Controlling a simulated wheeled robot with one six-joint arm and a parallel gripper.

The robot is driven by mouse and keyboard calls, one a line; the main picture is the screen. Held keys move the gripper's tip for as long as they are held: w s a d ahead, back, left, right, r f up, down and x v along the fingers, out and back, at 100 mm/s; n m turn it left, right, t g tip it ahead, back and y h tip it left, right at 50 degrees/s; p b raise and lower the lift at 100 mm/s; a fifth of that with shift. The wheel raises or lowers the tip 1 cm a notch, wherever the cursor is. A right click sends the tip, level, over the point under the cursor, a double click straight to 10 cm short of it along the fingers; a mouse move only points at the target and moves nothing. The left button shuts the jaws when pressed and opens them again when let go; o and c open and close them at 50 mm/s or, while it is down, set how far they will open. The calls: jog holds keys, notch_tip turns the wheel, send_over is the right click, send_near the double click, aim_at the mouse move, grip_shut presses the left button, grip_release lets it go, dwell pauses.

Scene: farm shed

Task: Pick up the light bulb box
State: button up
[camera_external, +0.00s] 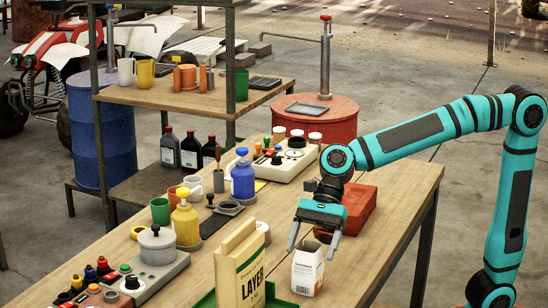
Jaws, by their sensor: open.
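The light bulb box seems to be the small white carton (307,270) with an orange-brown patch on its side, standing upright on the wooden table; its print is too small to read. My gripper (313,249) points down, with its two fingers spread apart. In the picture the fingertips are just above and beside the top of the carton. I cannot tell from this one view whether they touch it or how far apart they are in depth. The carton's top is partly hidden by the fingers.
A tan "LAYER" bag (240,268) stands close left of the carton, by a green tray (207,301). A red box (352,209) lies behind my gripper. Yellow (186,221) and blue (243,178) bottles stand farther left. The table (385,235) is clear to the right.

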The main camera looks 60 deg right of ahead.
aim_at(304, 269)
jog(key=shift+x, duration=2)
jog(key=shift+w, duration=0.15)
jog(key=c, duration=1.1)
